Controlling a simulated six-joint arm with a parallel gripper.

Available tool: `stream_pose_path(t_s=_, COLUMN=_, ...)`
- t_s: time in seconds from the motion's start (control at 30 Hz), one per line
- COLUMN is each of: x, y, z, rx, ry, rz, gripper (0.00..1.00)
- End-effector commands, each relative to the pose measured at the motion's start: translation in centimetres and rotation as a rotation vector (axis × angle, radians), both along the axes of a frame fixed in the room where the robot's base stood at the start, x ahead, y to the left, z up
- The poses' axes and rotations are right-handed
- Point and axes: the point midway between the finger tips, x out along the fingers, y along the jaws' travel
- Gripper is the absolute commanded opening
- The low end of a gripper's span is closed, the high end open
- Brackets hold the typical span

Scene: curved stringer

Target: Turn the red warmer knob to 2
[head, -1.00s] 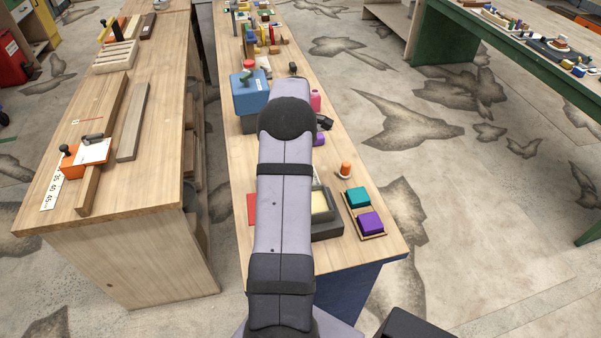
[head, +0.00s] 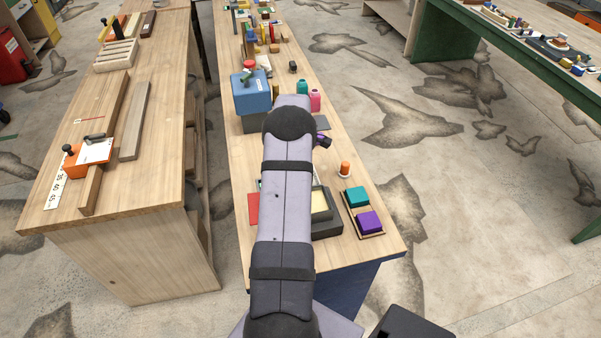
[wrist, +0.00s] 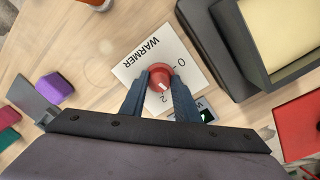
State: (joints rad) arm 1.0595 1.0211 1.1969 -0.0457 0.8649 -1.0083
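The red warmer knob (wrist: 160,78) shows in the wrist view on a white card (wrist: 139,58) printed WARMER, with a 0 mark and a 2 mark beside the knob. My gripper (wrist: 159,80) has its two dark blue-grey fingers on either side of the knob, and the fingertips appear to touch it. The 2 is printed between the fingers, on the gripper body's side of the knob. The knob's pointer is too small to read surely. In the head view my arm hides the knob and the gripper.
A dark grey box with a cream top (wrist: 284,35) stands close to the card; it also shows in the head view (head: 321,204). A red panel (wrist: 298,127) and a purple block (wrist: 54,88) lie nearby. An orange-topped item (head: 345,168) and a blue box (head: 251,95) stand on the bench.

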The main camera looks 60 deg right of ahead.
Motion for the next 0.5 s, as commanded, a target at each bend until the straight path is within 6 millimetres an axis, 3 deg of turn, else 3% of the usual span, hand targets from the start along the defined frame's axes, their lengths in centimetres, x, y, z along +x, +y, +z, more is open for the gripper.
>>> stream_pose_path(t_s=0.5, x=0.06, y=-0.03, z=-0.07, rx=-0.002, ry=0.000, rz=-0.076, gripper=0.06)
